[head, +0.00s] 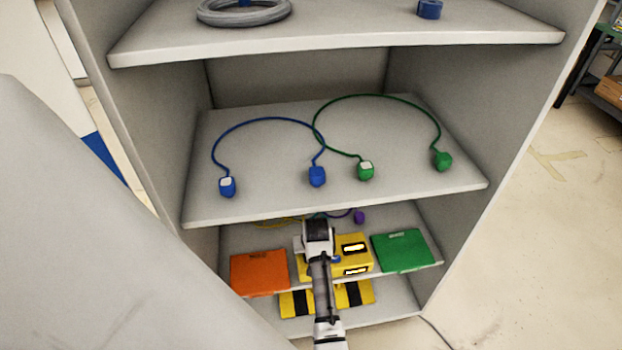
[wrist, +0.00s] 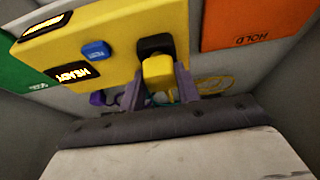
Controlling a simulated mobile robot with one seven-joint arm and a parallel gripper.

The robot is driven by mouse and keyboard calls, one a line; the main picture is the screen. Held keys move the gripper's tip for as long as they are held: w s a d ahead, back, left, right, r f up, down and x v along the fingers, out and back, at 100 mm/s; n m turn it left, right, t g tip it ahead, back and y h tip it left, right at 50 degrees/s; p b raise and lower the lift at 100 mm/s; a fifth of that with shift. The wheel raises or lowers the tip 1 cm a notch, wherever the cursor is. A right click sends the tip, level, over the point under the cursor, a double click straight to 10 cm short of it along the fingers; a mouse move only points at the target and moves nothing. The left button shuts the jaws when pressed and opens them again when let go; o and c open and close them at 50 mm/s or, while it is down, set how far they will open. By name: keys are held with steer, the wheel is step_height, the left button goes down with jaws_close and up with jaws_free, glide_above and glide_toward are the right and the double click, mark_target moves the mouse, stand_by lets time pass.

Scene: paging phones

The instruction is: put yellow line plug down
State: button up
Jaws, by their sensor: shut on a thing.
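The yellow line plug (wrist: 158,75) sits between the two fingers of my gripper (wrist: 160,88) in the wrist view, and the gripper is shut on it. The plug is right at a black socket (wrist: 155,45) on the face of the yellow box (wrist: 115,45). I cannot tell how far it is in the socket. The yellow box (head: 357,265) stands on the lower shelf in the head view, beside my wrist. My arm hides the plug and fingertips there. A yellow cord (wrist: 215,85) lies beyond the fingers in the wrist view.
An orange HOLD panel (head: 259,273) and a green panel (head: 405,250) flank the box. A purple plug (head: 359,216) lies behind it. The middle shelf (head: 270,200) above holds blue and green corded plugs. Cabinet walls close in both sides.

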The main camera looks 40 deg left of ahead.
steer(key=shift+f, duration=0.3)
steer(key=o, duration=1)
steer(key=shift+b+v, duration=0.35)
steer(key=shift+v, duration=0.4)
steer(key=s+d, duration=0.2)
steer(key=d, duration=0.1)
steer(key=s+d+b, duration=0.1)
steer(key=s+d, duration=0.4)
steer(key=d, duration=0.1)
steer(key=shift+s+r, duration=0.2)
steer(key=shift+s, duration=0.15)
